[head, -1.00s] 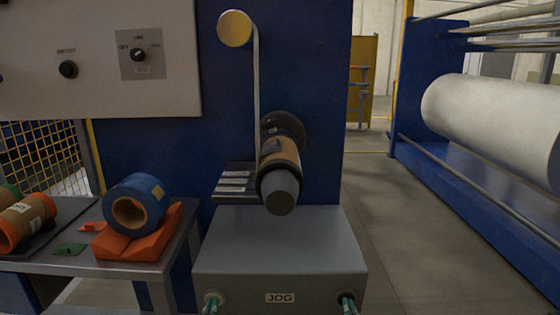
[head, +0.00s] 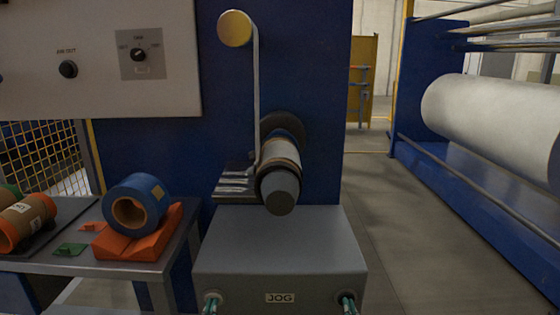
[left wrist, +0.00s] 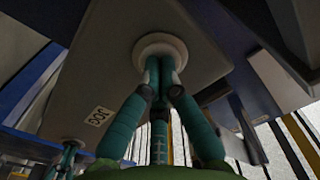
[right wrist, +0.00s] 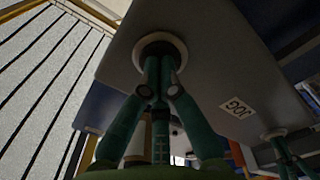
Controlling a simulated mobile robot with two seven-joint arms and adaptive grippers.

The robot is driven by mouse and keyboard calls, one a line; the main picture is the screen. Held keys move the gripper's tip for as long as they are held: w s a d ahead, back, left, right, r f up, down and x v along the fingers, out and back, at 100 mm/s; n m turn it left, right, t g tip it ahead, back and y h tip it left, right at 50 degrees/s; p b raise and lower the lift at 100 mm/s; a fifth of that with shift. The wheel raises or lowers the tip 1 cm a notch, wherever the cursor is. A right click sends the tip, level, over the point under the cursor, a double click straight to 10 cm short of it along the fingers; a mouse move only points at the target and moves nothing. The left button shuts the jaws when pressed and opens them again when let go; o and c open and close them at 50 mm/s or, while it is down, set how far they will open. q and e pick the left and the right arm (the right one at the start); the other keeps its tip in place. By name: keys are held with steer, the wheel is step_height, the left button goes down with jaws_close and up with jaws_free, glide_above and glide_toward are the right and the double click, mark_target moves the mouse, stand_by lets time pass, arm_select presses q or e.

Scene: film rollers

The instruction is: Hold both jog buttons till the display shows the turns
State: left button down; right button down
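The grey jog box (head: 280,245) carries a JOG label (head: 280,298) between two round buttons. My left gripper (head: 212,305) is at the left button, whose pale ring (left wrist: 150,44) shows in the left wrist view. My right gripper (head: 348,305) is at the right button, whose ring (right wrist: 148,46) shows in the right wrist view. Both grippers have their fingertips together, empty, against the button centres; the button faces are hidden behind them. Above the box, a core on the spindle (head: 281,160) has a pale film band around it. No lit display or turns reading is visible.
A film strip (head: 257,95) runs down from a yellow roller (head: 235,28). A table at left holds a blue roll (head: 150,186) on an orange cradle (head: 125,241) and an orange-ended roll (head: 14,238).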

stand_by(0.5)
arm_select(q)
steer(key=s, duration=0.7)
stand_by(0.5)
steer(key=shift+r+p, duration=0.45)
arm_select(e)
steer(key=s, duration=0.7)
